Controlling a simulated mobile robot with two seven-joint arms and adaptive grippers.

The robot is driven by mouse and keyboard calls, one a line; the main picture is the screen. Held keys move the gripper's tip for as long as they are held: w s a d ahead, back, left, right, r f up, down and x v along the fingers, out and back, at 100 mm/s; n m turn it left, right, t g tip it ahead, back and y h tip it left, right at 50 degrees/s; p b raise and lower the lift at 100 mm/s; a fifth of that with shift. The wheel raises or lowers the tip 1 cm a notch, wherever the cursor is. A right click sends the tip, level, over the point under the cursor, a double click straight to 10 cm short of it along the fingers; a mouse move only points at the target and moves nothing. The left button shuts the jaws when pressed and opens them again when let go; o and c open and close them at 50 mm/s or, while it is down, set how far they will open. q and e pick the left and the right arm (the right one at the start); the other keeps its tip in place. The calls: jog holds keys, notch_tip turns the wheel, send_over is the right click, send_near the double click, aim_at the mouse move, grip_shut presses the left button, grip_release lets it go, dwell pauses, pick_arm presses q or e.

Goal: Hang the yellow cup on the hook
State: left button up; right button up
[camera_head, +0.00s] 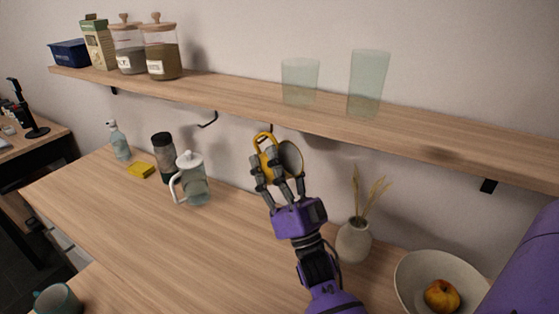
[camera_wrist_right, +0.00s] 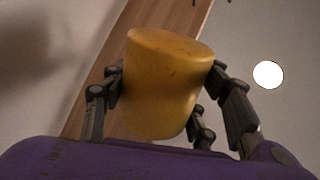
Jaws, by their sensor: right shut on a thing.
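The yellow cup (camera_head: 290,157) is held up in front of the wall, just below the shelf's front edge. Its yellow loop handle shows at the upper left in the head view. My right gripper (camera_head: 276,173) is shut on the cup's body. In the right wrist view the cup (camera_wrist_right: 162,82) sits between the fingers on both sides. One dark hook (camera_head: 209,120) hangs under the shelf, left of the cup. Another dark hook piece (camera_head: 268,127) shows just above the cup's handle, mostly hidden. I cannot tell whether the handle touches it. My left gripper is not in view.
The wooden shelf (camera_head: 425,128) carries two green glasses (camera_head: 366,84) above the cup. The counter's middle is clear.

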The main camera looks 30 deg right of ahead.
jog(key=o, duration=1.4)
jog(key=s+f, duration=0.1)
jog(key=s, duration=0.6)
jog(key=s+f, duration=0.2)
jog(key=s, duration=0.6)
jog(key=shift+s+a+f, duration=0.25)
jog(key=shift+s+a, duration=0.05)
jog(key=shift+a, duration=0.1)
